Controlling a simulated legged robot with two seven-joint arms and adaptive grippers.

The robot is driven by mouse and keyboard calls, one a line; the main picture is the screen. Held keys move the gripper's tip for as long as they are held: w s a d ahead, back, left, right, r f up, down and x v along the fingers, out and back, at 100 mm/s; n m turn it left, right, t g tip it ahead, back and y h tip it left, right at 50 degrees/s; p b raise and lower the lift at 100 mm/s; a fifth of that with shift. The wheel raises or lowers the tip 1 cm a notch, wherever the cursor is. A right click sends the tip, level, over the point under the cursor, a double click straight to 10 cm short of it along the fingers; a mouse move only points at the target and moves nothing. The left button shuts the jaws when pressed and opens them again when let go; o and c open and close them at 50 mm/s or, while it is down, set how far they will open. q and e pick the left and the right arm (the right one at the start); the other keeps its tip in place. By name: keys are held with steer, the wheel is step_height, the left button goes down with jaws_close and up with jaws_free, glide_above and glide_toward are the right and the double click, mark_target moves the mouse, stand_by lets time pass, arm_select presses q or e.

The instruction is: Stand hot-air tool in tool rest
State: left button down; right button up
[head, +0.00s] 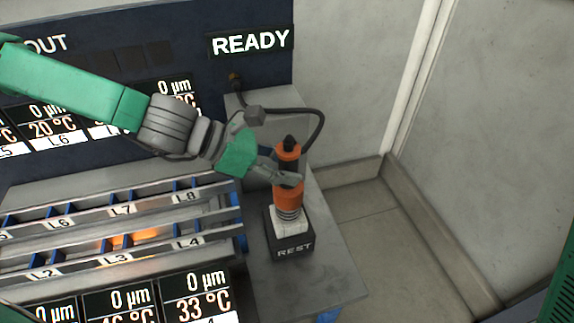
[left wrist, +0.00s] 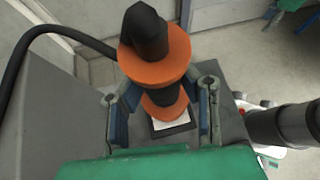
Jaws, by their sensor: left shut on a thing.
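The hot-air tool (head: 289,198) is orange and black, and stands upright at the tool rest (head: 291,243), a dark block marked REST with a pale top. Its lower ringed end meets the pale top; I cannot tell how deep it sits. My left gripper (head: 290,179) is shut around the tool's dark middle. In the left wrist view the tool (left wrist: 155,62) stands between the two fingers of my left gripper (left wrist: 160,98), with the rest (left wrist: 172,131) below it. My right gripper is not in view.
A black hose (head: 318,128) loops from the tool to the wall panel. The grey bench (head: 335,280) has free room right of the rest. A slotted rack (head: 120,225) labelled L2 to L8, with an orange glow inside, stands left. Displays and a READY sign (head: 250,41) are on the panel.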

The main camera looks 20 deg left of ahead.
arm_select(q)
steer(key=shift+f, duration=0.25)
steer(key=c, duration=1.1)
jaws_free()
steer(key=v, duration=1.2)
steer(key=shift+w+f, duration=0.1)
